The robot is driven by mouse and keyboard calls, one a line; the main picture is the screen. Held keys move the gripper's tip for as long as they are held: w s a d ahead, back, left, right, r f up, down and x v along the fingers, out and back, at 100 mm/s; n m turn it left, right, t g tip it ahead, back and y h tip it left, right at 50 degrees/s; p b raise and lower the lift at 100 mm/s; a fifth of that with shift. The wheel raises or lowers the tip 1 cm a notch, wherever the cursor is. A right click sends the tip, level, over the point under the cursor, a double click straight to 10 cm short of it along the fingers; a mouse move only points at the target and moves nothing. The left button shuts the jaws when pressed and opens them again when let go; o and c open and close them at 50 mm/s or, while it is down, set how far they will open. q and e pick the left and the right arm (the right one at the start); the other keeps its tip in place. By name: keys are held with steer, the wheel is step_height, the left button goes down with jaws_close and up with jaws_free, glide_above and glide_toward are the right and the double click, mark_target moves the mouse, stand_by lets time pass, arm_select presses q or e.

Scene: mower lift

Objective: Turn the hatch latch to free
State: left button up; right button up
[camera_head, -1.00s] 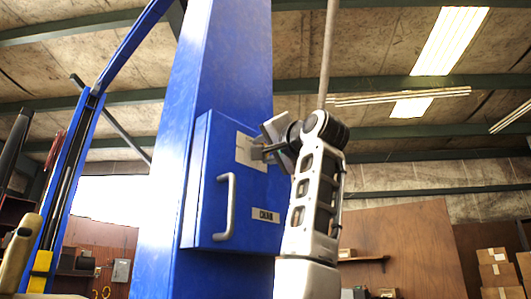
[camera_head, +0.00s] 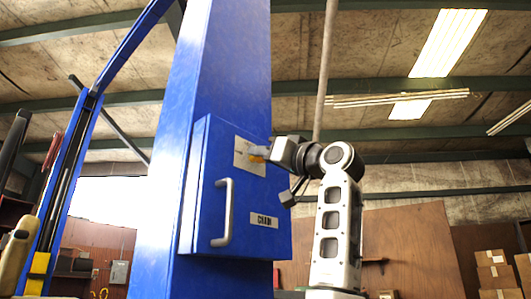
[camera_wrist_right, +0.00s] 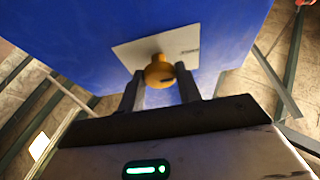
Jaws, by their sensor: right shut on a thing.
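The blue hatch (camera_head: 235,200) on the blue post has a grey handle on its left side and a label that seems to read "CHAIN". The yellow latch knob (camera_wrist_right: 158,72) sits on a pale plate (camera_wrist_right: 140,50) on the hatch. In the head view the latch (camera_head: 257,155) is mostly hidden behind my right gripper (camera_head: 266,154), which comes in from the right. In the right wrist view the two fingers of the right gripper (camera_wrist_right: 159,86) stand on either side of the knob, shut on it. My left gripper is not in view.
The grey handle (camera_head: 225,212) stands out from the hatch, left of and below the latch. A blue lift arm (camera_head: 65,180) rises at the left. Cardboard boxes (camera_head: 495,270) are stacked far off at the lower right.

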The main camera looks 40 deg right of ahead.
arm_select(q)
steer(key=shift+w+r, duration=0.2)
arm_select(e)
steer(key=shift+n, duration=0.6)
steer(key=o, duration=1)
steer(key=shift+c, duration=0.2)
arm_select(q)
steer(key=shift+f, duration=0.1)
arm_select(e)
steer(key=shift+s+f, duration=0.1)
arm_select(q)
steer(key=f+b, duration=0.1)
steer(key=b, duration=0.2)
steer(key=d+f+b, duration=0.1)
steer(key=b, duration=0.2)
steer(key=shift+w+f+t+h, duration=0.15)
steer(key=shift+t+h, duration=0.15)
arm_select(e)
steer(key=v, duration=1.5)
steer(key=shift+s+d+f, duration=0.15)
steer(key=shift+s, duration=0.15)
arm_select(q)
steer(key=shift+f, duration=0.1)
